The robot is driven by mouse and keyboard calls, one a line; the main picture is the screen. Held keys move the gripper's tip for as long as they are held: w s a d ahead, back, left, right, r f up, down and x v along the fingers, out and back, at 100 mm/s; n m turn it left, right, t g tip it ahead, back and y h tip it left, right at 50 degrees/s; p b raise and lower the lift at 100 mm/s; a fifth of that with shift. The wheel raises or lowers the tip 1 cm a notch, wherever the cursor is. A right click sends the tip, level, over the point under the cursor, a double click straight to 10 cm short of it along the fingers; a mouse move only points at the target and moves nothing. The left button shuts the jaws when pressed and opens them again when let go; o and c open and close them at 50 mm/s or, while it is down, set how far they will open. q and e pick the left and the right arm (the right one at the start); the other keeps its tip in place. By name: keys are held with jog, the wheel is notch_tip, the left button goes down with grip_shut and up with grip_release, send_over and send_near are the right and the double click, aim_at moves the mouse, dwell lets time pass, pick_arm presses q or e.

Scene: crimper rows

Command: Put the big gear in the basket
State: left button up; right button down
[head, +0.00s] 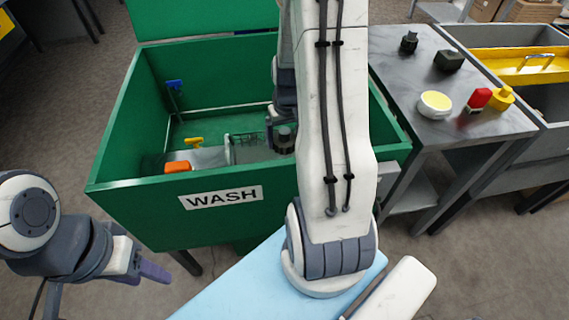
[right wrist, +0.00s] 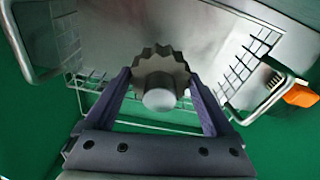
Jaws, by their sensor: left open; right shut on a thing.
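The big gear (right wrist: 160,65), a grey toothed wheel with a pale round hub, is between the purple fingers of my right gripper (right wrist: 160,82). The gripper is shut on it. The wire basket (right wrist: 87,83) with metal handles lies beyond and around the gear in the right wrist view. I cannot tell how far the gear is above its floor. In the head view the basket (head: 236,138) is inside the green WASH tub (head: 125,213), partly hidden by my right arm. My left gripper (head: 152,270) is open and empty, outside the tub at the lower left.
An orange object (head: 178,167) and a yellow tap-like piece (head: 194,142) are at the tub's near left part. A blue piece (head: 175,85) is on its back wall. A grey table (head: 400,65) with several small parts, including a yellow-topped round one (head: 435,103), stands right.

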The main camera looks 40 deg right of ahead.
aim_at(287, 134)
notch_tip(287, 134, down, 8)
jog(key=shift+r+b, duration=0.15)
jog(key=shift+b, duration=0.75)
jog(key=shift+f, duration=0.25)
grip_release()
jog(key=shift+r, duration=0.55)
jog(key=r+p, duration=0.1)
jog(key=r, duration=0.2)
jog(key=s+r+p, duration=0.1)
jog(key=r, duration=0.3)
jog(key=r+p, duration=0.1)
jog(key=r, duration=0.3)
jog(key=shift+s+a+r, duration=0.15)
jog(key=shift+s+a, duration=0.1)
jog(key=shift+a, duration=0.05)
